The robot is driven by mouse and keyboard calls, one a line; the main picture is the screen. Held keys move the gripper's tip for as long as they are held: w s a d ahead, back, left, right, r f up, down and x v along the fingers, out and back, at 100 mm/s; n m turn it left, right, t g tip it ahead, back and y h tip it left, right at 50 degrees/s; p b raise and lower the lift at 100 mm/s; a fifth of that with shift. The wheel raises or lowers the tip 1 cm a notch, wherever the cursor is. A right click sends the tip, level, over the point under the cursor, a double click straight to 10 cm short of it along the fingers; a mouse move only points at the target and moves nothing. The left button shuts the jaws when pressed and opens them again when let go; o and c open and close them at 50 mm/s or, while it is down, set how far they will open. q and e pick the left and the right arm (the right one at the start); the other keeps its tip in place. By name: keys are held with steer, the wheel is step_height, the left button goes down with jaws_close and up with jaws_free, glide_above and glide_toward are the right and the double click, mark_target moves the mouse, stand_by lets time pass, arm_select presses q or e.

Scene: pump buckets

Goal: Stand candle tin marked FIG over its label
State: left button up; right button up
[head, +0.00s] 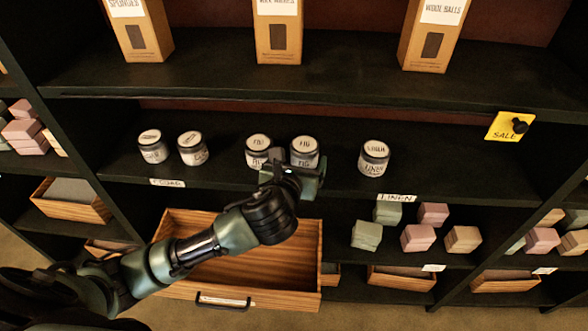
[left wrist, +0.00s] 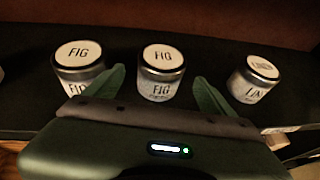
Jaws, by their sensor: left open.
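Two white candle tins with dark lids marked FIG stand upright side by side on the middle shelf. One FIG tin (head: 258,145) is left of the other FIG tin (head: 304,147); the left wrist view also shows the left one (left wrist: 79,62) and the right one (left wrist: 162,68). My left gripper (head: 293,172) is open at the shelf front. In the left wrist view its green fingers reach either side of the right FIG tin; I cannot tell whether they touch it. No FIG label shows; my gripper hides part of the shelf edge. My right gripper is not in view.
A LINEN tin (head: 374,158) stands to the right above the LINEN label (head: 396,198). Two more tins (head: 192,149) stand left, near another label (head: 167,183). An open wooden drawer (head: 305,262) juts out below. Boxes stand on the upper shelf (head: 345,78).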

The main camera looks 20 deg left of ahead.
arm_select(q)
steer(key=a+v, duration=0.1)
steer(key=v, duration=0.7)
steer(key=shift+d, duration=0.5)
steer(key=shift+s, duration=0.1)
